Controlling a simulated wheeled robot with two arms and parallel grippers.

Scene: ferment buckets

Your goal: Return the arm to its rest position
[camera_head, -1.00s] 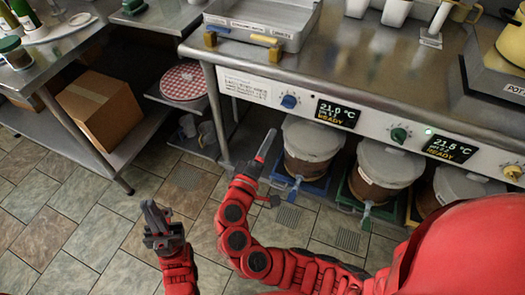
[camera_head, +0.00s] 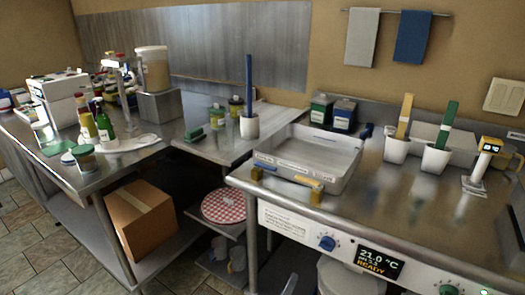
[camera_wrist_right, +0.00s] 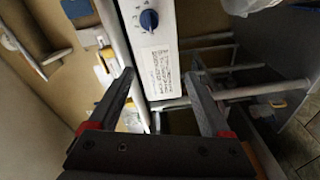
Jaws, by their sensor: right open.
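My right gripper (camera_wrist_right: 160,75) shows in the right wrist view with its two dark fingers spread apart and nothing between them. The white front panel (camera_wrist_right: 165,65) of the counter, with its blue knob (camera_wrist_right: 149,20), lies beyond the fingertips. In the head view only a grey tip of the right gripper (camera_head: 290,284) shows at the bottom edge, below the panel; the rest of that arm is out of frame. My left gripper is in neither view now.
The steel counter (camera_head: 400,215) holds a shallow tray (camera_head: 310,160) and white cups. Its front panel carries a blue knob (camera_head: 327,242) and a display (camera_head: 379,262). A bucket (camera_head: 350,278) stands beneath. A cardboard box (camera_head: 140,215) sits on a low shelf at left.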

